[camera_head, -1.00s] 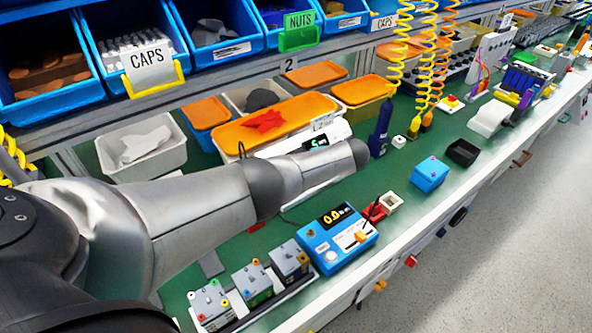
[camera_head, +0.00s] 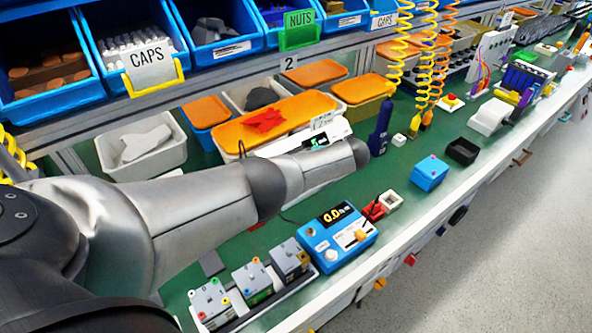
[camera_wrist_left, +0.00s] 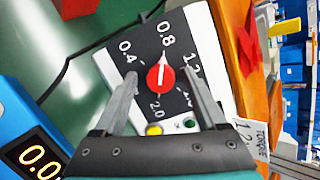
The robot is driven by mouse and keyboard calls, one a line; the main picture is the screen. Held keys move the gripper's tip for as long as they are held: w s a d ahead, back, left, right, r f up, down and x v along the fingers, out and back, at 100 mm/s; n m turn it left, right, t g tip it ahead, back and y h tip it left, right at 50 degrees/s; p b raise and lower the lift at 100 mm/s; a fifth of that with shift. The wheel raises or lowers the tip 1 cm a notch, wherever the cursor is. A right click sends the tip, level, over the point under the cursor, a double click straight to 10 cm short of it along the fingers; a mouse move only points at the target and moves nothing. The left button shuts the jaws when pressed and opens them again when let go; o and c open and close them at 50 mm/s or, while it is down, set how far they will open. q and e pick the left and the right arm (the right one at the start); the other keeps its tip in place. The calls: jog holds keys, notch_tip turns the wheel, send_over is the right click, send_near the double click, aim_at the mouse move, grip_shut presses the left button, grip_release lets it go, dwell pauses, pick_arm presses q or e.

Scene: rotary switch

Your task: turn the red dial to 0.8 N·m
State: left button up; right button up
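The red dial (camera_wrist_left: 160,78) has a white pointer line and sits on a dark panel (camera_wrist_left: 150,48) with a white edge. Around it I read 0.4, 0.8, 1.2 and 2.0. The pointer line runs nearly upright in the left wrist view, its upper end toward the 0.8 side; which end is the mark, I cannot tell. My left gripper (camera_wrist_left: 160,73) is open, one finger on each side of the dial, with a gap showing on both sides. In the head view my left forearm hides the dial and fingers; only part of the panel unit (camera_head: 318,140) shows. My right gripper is in neither view.
A blue device (camera_head: 337,238) with a lit 0.0 display stands near the bench's front edge, with several grey boxes (camera_head: 250,282) beside it. An orange-lidded bin (camera_head: 225,137) lies behind the panel. A TORQUE card (camera_wrist_left: 258,140) is near my gripper. A yellow and a green light sit below the dial.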

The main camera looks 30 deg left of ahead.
pick_arm(q)
jog(key=shift+d+r+p, duration=0.35)
jog(key=shift+d+r, duration=0.1)
jog(key=p+v, duration=0.4)
jog(key=v, duration=1)
jog(key=shift+s+d, duration=0.1)
